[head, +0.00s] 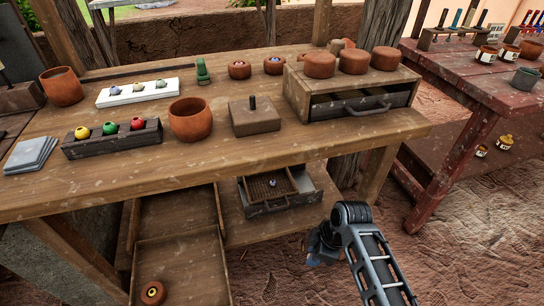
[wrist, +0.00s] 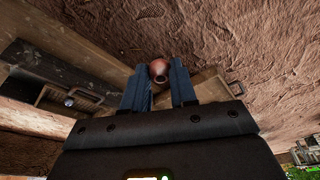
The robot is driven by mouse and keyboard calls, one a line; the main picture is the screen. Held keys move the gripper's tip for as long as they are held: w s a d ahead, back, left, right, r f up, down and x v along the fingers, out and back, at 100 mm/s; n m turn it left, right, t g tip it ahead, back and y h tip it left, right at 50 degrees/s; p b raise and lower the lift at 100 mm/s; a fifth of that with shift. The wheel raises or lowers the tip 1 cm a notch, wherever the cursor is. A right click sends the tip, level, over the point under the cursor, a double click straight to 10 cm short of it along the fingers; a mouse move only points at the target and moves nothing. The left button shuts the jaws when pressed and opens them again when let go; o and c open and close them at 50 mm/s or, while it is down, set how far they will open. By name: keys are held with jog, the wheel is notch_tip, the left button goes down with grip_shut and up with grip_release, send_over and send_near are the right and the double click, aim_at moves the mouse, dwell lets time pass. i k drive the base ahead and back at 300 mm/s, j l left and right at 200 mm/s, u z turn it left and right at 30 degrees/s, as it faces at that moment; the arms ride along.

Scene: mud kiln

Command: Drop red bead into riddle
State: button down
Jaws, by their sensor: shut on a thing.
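A shiny red bead (head: 137,123) sits at the right end of a dark wooden holder (head: 111,139) on the bench in the head view. The riddle (head: 259,196) looks to be the mesh-bottomed wooden frame in the open drawer under the bench, with a small pale bead (head: 272,182) in it; the drawer also shows at left in the wrist view. My gripper (head: 320,250) is low, right of that drawer and apart from it. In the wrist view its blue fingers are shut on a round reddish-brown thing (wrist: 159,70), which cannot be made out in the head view.
The drawer (head: 302,192) stands between my gripper and an open wooden tray (head: 180,258) on the left. A bench leg (head: 376,173) stands to the right. Clay pots (head: 190,120) and a small chest (head: 352,98) occupy the bench top. Bare ground lies at right.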

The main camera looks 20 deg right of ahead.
aim_at(252, 194)
jog(key=i, duration=1.35)
